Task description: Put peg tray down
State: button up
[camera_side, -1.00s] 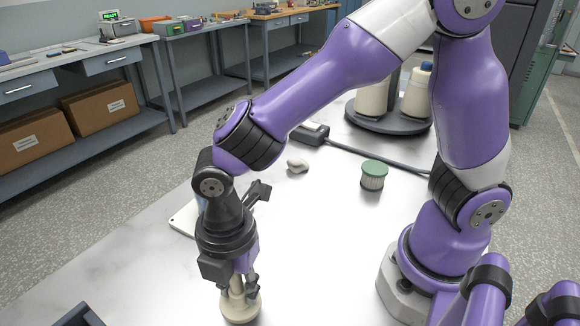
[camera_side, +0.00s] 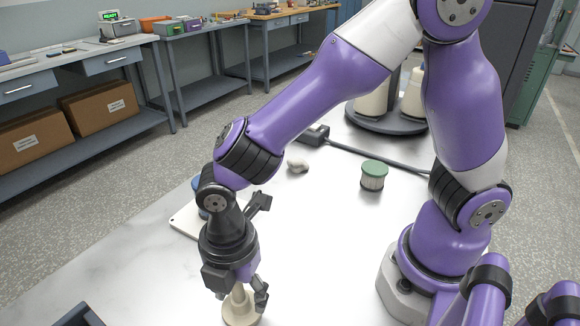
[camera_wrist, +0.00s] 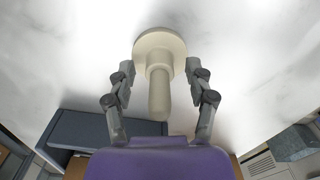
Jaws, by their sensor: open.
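The peg tray (camera_side: 240,310), a cream round base with an upright peg, stands on the pale table at the front. In the wrist view its disc (camera_wrist: 148,42) and peg (camera_wrist: 160,95) show below my gripper (camera_wrist: 160,72). My gripper is open, with one finger on each side of the peg and a visible gap to each. In the side view my gripper (camera_side: 243,287) is above the base, around the peg's upper part, and hides some of it.
A white board (camera_side: 183,221) lies behind my gripper, with a blue thing partly hidden. A green-lidded jar (camera_side: 374,175), a small pale lump (camera_side: 297,165) and a dark round stand (camera_side: 375,121) with white bobbins are farther back. A dark bin (camera_side: 78,316) is at front left.

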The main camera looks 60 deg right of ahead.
notch_tip(320, 180, up, 11)
jog(key=shift+r, duration=0.1)
jog(key=shift+d+r, duration=0.1)
jog(key=shift+r, duration=0.25)
jog(key=s+d+r+m+t, duration=0.2)
jog(key=d+m+t, duration=0.3)
jog(key=d+m, duration=1.2)
jog(key=r+m, duration=0.1)
jog(key=m, duration=0.3)
jog(key=shift+d+r+t, duration=0.15)
jog(key=shift+d+t, duration=0.15)
jog(key=shift+d, duration=0.1)
